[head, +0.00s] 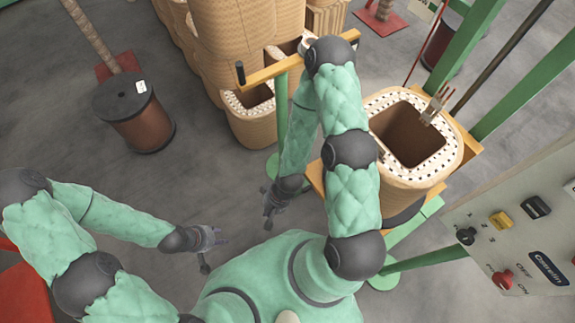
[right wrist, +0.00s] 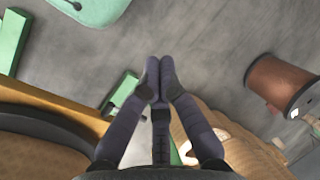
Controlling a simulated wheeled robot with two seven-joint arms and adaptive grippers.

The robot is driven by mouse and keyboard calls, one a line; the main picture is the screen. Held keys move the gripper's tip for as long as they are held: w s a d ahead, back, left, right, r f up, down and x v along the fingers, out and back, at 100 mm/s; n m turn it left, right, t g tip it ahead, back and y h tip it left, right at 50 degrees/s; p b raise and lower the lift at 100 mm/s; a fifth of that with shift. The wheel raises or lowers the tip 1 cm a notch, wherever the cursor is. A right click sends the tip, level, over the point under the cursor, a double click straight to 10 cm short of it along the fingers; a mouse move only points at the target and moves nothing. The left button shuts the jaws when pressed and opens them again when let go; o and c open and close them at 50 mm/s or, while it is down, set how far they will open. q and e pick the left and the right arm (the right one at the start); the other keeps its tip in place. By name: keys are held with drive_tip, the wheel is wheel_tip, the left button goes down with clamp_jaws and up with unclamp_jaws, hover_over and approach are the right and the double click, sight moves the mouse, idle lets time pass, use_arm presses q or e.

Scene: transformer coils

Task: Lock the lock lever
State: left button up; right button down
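The orange clamp bar (head: 270,72) has an upright black handle (head: 240,72) at its left end; I take this handle for the lock lever but cannot be sure. It is beside the coil stand, above a green post. My right gripper (head: 267,203) hangs low left of the stand, well below and apart from the handle, and holds nothing. In the right wrist view its fingers (right wrist: 160,75) point over bare floor, two tips close together; the head view shows a gap between fingers. My left gripper (head: 212,251) is open and empty over the floor at lower left.
A large tan coil (head: 443,160) with a hollow core stands on the stand at right. Stacked coils (head: 260,40) stand behind. A brown spool (head: 143,125) is on the left floor. A control panel (head: 520,240) is at lower right.

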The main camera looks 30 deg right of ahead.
drive_tip(key=shift+s+r, duration=0.1)
drive_tip(key=shift+s, duration=0.05)
drive_tip(key=shift+a, duration=0.1)
wheel_tip(320, 180, down, 14)
drive_tip(key=w+n+g+h+b, duration=0.1)
drive_tip(key=n+g+h+b, duration=0.3)
drive_tip(key=n, duration=0.9)
drive_tip(key=w+d+f+n+t+h, duration=0.2)
drive_tip(key=w+d+n+h, duration=0.2)
drive_tip(key=w, duration=0.3)
drive_tip(key=w+d+f+n+t+h+b, duration=0.1)
drive_tip(key=w+d+f+n+t+h, duration=0.1)
drive_tip(key=w, duration=0.6)
drive_tip(key=d+f+n+h, duration=0.1)
drive_tip(key=d+n+h, duration=0.1)
drive_tip(key=d, duration=0.1)
drive_tip(key=shift+d+f, duration=0.3)
drive_tip(key=shift+d, duration=0.1)
drive_tip(key=shift+w+f, duration=0.1)
